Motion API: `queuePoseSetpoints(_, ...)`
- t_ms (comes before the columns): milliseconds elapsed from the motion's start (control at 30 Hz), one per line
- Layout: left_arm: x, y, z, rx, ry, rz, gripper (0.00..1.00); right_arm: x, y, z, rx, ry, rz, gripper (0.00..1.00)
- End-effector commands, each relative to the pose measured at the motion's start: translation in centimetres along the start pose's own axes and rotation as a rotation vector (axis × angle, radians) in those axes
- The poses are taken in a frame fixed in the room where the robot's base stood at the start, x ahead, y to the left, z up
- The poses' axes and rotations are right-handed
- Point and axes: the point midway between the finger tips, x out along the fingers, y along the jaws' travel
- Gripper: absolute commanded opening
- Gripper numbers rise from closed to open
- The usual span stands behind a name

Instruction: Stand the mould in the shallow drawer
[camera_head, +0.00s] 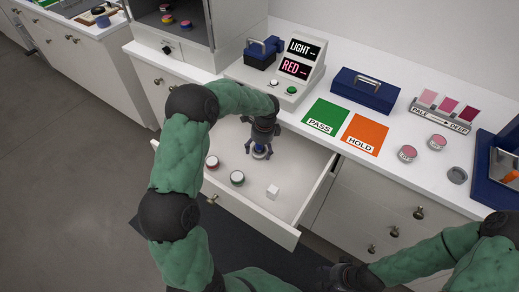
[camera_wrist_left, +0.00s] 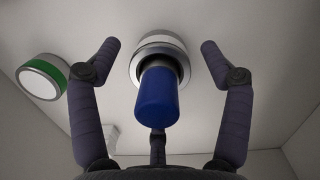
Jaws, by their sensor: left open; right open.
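The likely mould (camera_head: 260,152), a round metal-rimmed piece with a blue handle, stands upright in the open shallow drawer (camera_head: 285,232). In the left wrist view its blue handle (camera_wrist_left: 157,97) points toward the camera and its pale base rests against the drawer floor. My left gripper (camera_head: 257,155) is above it in the drawer. Its fingers (camera_wrist_left: 160,60) are spread wide on either side of the handle, with visible gaps and no contact. My right gripper (camera_head: 345,277) is open and empty at the bottom edge of the head view, in front of the cabinet.
A red-lidded jar (camera_head: 212,162), a green-ringed jar (camera_head: 237,178) and a white cube (camera_head: 272,192) are also in the drawer. The counter holds a console (camera_head: 285,88), green and orange mats (camera_head: 326,115), a blue box (camera_head: 364,90), pink jars (camera_head: 407,153) and a grey ring (camera_head: 457,175).

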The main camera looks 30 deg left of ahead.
Motion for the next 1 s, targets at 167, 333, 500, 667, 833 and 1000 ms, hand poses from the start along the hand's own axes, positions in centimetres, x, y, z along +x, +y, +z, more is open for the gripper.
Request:
queuePoseSetpoints(167, -3.9, -0.1, 0.1, 0.000, 0.000, -0.005, 0.79, -1.7, -0.6, 0.1, 0.000, 0.000, 0.000, 0.56)
queuePoseSetpoints(333, -7.3, -0.1, 0.0, 0.001, 0.001, -0.004, 0.79, -3.0, -1.1, 0.1, 0.000, 0.000, 0.000, 0.56)
queuePoseSetpoints(500, -9.8, -0.1, 0.0, 0.001, 0.000, -0.003, 0.79, -3.8, -1.4, 0.1, 0.000, 0.000, 0.000, 0.56)
queuePoseSetpoints(667, -10.9, 0.0, 0.0, 0.001, 0.000, 0.000, 0.79, -4.2, -1.5, 0.1, 0.000, 0.000, 0.000, 0.56)
queuePoseSetpoints(833, -11.2, 0.0, 0.0, 0.000, 0.000, 0.000, 0.79, -4.2, -1.5, 0.1, 0.000, 0.000, 0.000, 0.56)
queuePoseSetpoints(1000, -11.2, 0.0, 0.0, 0.000, 0.000, -0.001, 0.79, -4.2, -1.5, 0.1, 0.000, 0.000, 0.000, 0.56)
